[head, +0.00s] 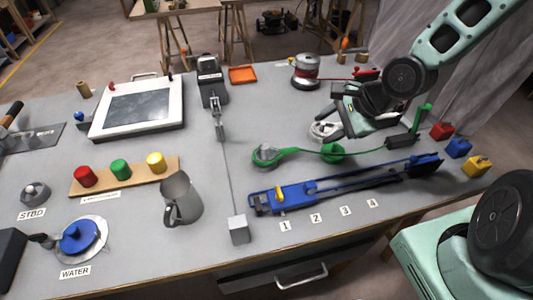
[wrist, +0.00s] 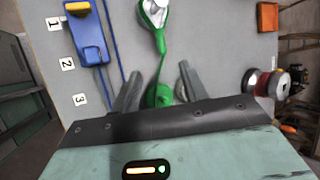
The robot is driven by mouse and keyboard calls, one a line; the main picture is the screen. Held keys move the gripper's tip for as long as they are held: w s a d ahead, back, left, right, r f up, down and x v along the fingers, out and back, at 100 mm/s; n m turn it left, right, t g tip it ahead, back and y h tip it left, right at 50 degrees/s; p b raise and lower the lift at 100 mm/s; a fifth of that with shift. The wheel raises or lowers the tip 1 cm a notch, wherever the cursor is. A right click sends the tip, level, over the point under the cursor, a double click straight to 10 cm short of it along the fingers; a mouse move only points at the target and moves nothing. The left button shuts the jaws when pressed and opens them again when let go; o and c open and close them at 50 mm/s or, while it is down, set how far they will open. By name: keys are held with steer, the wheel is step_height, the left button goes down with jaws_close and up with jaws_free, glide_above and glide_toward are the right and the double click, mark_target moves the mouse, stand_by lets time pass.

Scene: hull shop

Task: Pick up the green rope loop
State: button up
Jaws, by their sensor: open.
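The green rope lies across the bench in the head view. Its left end forms a loop (head: 266,155) around a grey fitting, which also shows at the top of the wrist view (wrist: 153,14). A green coil (head: 333,152) sits further right along the rope; in the wrist view the coil (wrist: 160,95) shows between my fingers, partly hidden by my gripper body. My gripper (wrist: 160,68) is open and empty, with one finger on each side of the rope. In the head view my gripper (head: 326,130) is beside the coil; its exact height is unclear.
A black block with a green lever (head: 403,140) stands at the rope's right end. Coloured blocks (head: 458,147) are further right. A grey jug (head: 180,197) is left.

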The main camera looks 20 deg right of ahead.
steer(key=b, duration=0.4)
glide_toward(289, 150)
steer(key=a+f, duration=0.1)
steer(key=f, duration=0.1)
steer(key=shift+w+x, duration=0.2)
steer(key=shift+x, duration=1.4)
steer(key=shift+w+x, duration=0.25)
steer(key=shift+x, duration=1.35)
steer(key=shift+r, duration=0.15)
jaws_close()
